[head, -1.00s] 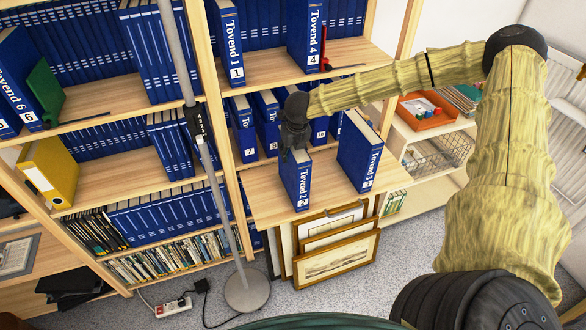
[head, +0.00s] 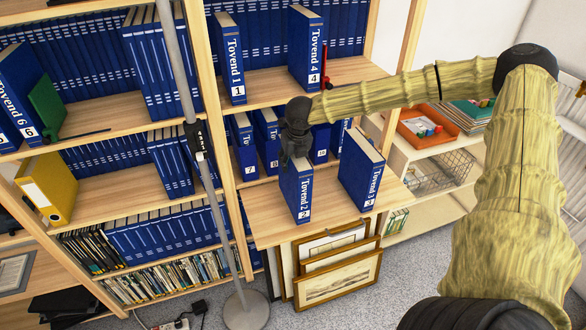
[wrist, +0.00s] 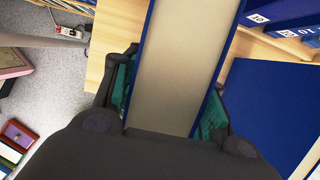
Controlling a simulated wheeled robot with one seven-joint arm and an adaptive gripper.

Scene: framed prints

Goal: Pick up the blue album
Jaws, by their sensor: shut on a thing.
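The blue album (head: 297,192), labelled "Tovend 2", stands upright on the protruding wooden shelf board (head: 270,222). My gripper (head: 294,160) reaches it from above and is shut on its top part. In the wrist view the album's pale page edge (wrist: 185,60) runs between my two fingers (wrist: 168,85), one against each cover. Whether the album's base touches the board or hangs just above it, I cannot tell.
A blue album "Tovend 3" (head: 361,172) stands close to the right on the same board. Albums "Tovend 1" (head: 230,60) and "Tovend 4" (head: 306,50) stand on the shelf above. Framed prints (head: 338,275) lean below. A lamp pole (head: 213,190) rises at left.

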